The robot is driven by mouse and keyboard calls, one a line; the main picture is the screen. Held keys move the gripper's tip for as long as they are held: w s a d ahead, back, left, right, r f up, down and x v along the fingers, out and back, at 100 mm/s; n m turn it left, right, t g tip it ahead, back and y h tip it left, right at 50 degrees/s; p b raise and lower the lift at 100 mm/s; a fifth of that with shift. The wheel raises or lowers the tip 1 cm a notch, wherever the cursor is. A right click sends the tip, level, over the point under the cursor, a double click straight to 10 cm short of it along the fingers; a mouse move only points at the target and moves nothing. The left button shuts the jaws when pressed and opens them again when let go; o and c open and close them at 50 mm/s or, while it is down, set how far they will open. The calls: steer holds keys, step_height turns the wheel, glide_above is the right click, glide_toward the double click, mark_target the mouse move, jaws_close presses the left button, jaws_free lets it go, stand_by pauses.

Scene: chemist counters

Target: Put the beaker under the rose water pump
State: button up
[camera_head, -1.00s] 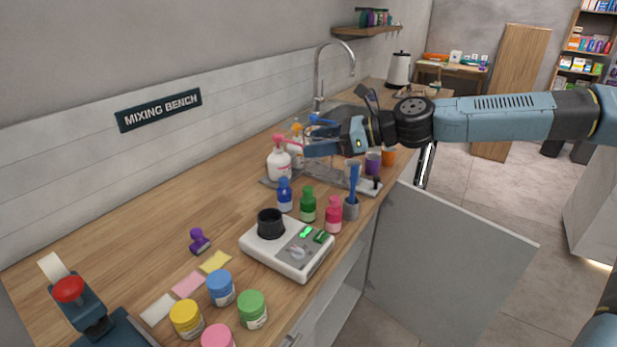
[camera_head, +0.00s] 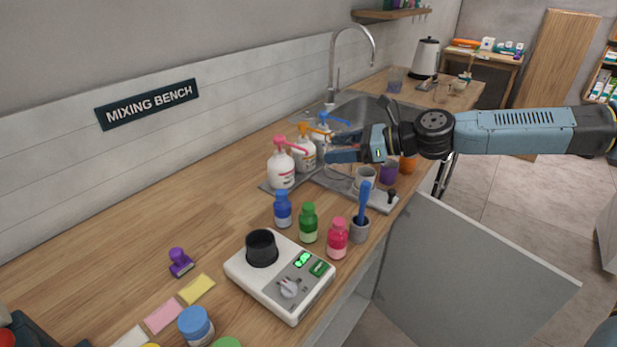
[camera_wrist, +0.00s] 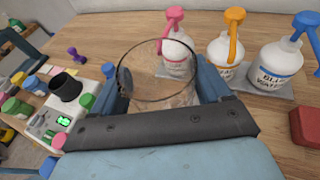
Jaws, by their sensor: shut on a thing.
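The beaker (camera_wrist: 150,85) is clear glass, held upright between the two blue fingers of my gripper (camera_wrist: 162,88) in the wrist view. Behind its rim stands a white bottle with a pink pump (camera_wrist: 178,52); its label is too small to read. The beaker and this bottle look apart, but the gap is hard to judge. In the head view the pink-pump bottle (camera_head: 281,168) stands left of my gripper (camera_head: 332,155). There the beaker is faint and mostly lost against the tray and fingers.
An orange-pump bottle (camera_head: 305,152) and a blue-pump bottle (camera_head: 325,130) stand beside the pink one. Small bottles and a scale (camera_head: 280,278) are in front. Bare counter lies left.

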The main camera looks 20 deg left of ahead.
mark_target(350, 173)
step_height(350, 173, down, 7)
steer(key=shift+f, duration=0.15)
steer(key=x, duration=0.3)
steer(key=shift+a, duration=0.15)
steer(key=shift+s+a, duration=0.2)
steer(key=shift+a, duration=0.95)
steer(key=shift+s+a, duration=0.15)
steer(key=shift+a, duration=1.05)
steer(key=shift+f, duration=0.4)
steer(key=o, duration=1)
steer(key=shift+f, duration=0.15)
steer(key=shift+o, duration=0.2)
steer(key=v, duration=1.2)
